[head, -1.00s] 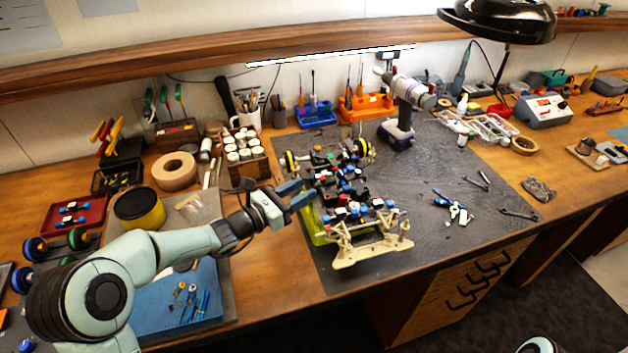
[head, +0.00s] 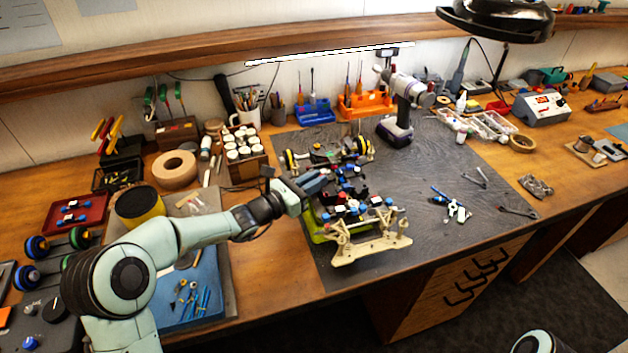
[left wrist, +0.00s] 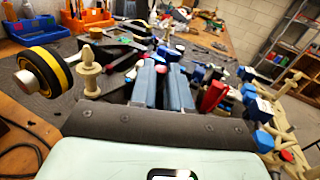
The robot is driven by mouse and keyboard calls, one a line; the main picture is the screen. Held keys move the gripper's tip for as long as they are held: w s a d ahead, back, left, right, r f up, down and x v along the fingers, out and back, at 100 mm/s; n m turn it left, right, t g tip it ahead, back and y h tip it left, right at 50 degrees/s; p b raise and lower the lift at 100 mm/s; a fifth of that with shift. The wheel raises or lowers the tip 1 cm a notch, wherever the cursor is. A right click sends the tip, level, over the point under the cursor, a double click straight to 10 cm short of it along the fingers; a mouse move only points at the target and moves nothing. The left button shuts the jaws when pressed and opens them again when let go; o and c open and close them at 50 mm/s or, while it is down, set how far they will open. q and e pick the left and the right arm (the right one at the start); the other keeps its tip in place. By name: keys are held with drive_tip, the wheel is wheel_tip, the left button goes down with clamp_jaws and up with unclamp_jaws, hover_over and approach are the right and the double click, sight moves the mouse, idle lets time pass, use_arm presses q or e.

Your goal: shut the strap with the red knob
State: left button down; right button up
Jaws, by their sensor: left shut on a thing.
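The RC car chassis (head: 365,246) stands on the dark mat, with its cream end toward the front edge and yellow-ringed wheels at the back. My left gripper (head: 326,180) reaches over its left side at mid-length. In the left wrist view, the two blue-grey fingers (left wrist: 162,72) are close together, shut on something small. A spot of red, seemingly the red knob (left wrist: 160,68), shows between their tips. The strap itself is mostly hidden behind the fingers, so I cannot tell how far it is closed. My right gripper is out of view.
Right of the fingers in the wrist view is a red part (left wrist: 213,97) with blue blocks beside it. A yellow-and-black wheel (left wrist: 45,72) stands to the left. A cordless drill (head: 397,130) stands behind the chassis.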

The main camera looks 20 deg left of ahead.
use_arm(q)
drive_tip(key=shift+d+r+g+p, duration=0.15)
drive_tip(key=shift+r+g+p, duration=0.15)
drive_tip(key=shift+p, duration=0.1)
drive_tip(key=shift+w+m+y, duration=0.1)
drive_tip(key=shift+m+y, duration=0.2)
drive_tip(key=shift+f+p, duration=0.2)
drive_tip(key=shift+p, duration=0.1)
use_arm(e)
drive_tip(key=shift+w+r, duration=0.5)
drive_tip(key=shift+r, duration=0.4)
use_arm(q)
drive_tip(key=c, duration=1.1)
unclamp_jaws()
drive_tip(key=b+v, duration=0.1)
drive_tip(key=v, duration=1.2)
drive_tip(key=shift+r+b, duration=0.2)
drive_tip(key=shift+b, duration=0.15)
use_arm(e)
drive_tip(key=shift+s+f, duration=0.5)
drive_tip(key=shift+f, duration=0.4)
